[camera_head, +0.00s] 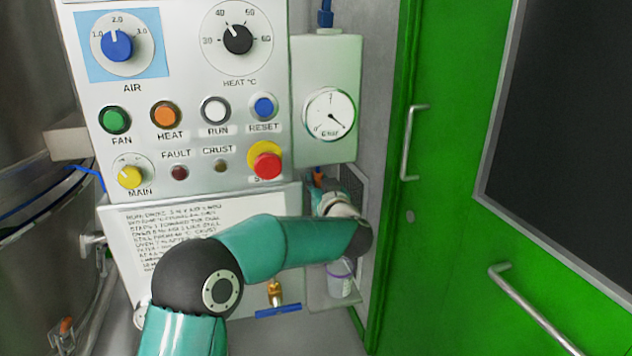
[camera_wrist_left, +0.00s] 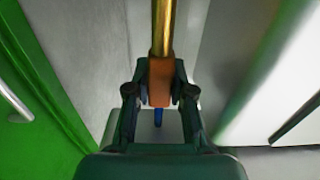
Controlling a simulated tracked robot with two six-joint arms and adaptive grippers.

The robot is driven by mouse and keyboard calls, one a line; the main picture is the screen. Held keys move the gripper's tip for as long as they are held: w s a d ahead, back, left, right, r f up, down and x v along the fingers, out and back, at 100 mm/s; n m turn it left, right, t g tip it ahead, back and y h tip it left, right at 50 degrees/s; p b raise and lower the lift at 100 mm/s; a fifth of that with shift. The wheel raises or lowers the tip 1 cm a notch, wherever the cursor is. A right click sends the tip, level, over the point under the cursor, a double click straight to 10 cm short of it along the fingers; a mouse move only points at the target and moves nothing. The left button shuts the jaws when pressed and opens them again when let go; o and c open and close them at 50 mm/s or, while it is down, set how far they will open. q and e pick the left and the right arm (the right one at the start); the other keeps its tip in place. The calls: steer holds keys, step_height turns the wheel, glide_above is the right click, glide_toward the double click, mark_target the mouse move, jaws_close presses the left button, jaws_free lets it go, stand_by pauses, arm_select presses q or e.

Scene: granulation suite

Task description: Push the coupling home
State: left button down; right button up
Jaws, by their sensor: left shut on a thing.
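In the left wrist view, my left gripper (camera_wrist_left: 160,92) is shut on an orange coupling (camera_wrist_left: 159,72). A brass tube (camera_wrist_left: 163,25) lines up with the coupling and meets its upper end in the picture. I cannot tell how deep the two are joined. A short blue piece (camera_wrist_left: 158,117) shows beyond the coupling, between the fingers. In the head view, a bit of the orange coupling (camera_head: 318,176) shows just below the gauge box (camera_head: 326,75), above my left wrist; the gripper's fingers are mostly hidden there. My right gripper is not in view.
The control panel (camera_head: 190,95) stands left of the gauge box, with a text sheet (camera_head: 165,235) below. A green door (camera_head: 440,220) with handles is close on the right.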

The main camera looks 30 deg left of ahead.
arm_select(q)
step_height(320, 180, down, 5)
steer(key=shift+d+r+b, duration=0.1)
steer(key=shift+r+b, duration=0.1)
steer(key=shift+b, duration=0.8)
steer(key=shift+f, duration=0.1)
steer(key=c, duration=1.3)
jaws_free()
steer(key=shift+d, duration=0.1)
steer(key=v, duration=1.1)
steer(key=shift+s+d, duration=0.3)
